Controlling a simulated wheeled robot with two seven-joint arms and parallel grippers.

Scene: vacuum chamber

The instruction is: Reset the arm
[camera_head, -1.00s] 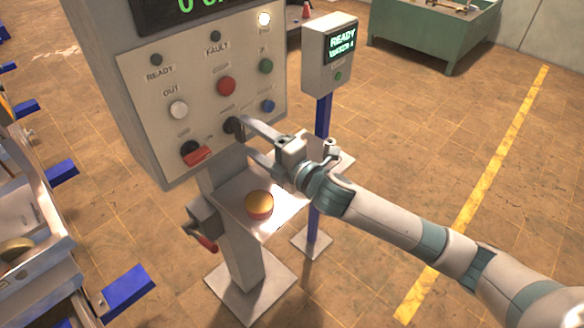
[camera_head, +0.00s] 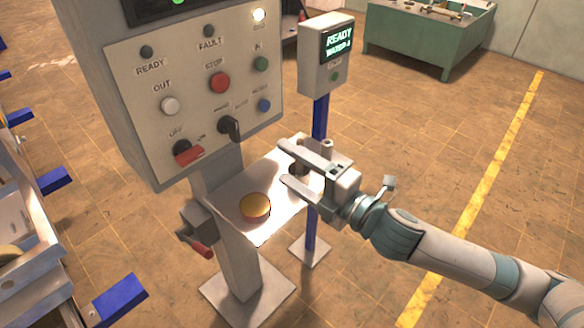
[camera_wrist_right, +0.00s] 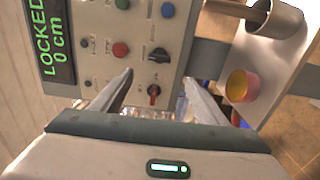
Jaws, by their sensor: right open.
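My right gripper (camera_head: 282,162) is open and empty in the head view, over the small metal shelf and to the right of the control panel (camera_head: 125,70). Its two fingers point left, apart from the panel. In the right wrist view its fingers (camera_wrist_right: 160,92) frame the lower part of the panel. The black selector knob (camera_head: 229,127) on the panel stands clear of the fingers; it also shows in the right wrist view (camera_wrist_right: 160,55). A red-handled switch (camera_head: 188,155) sits at the panel's lower left. My left gripper is not in view.
The shelf (camera_head: 232,192) carries a gold-topped red button (camera_head: 255,206); the wrist view also shows a metal cup (camera_wrist_right: 276,18). A blue post (camera_head: 316,150) holds a small READY display (camera_head: 338,42) behind my gripper. A green bench (camera_head: 425,40) stands at the back. Floor at right is open.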

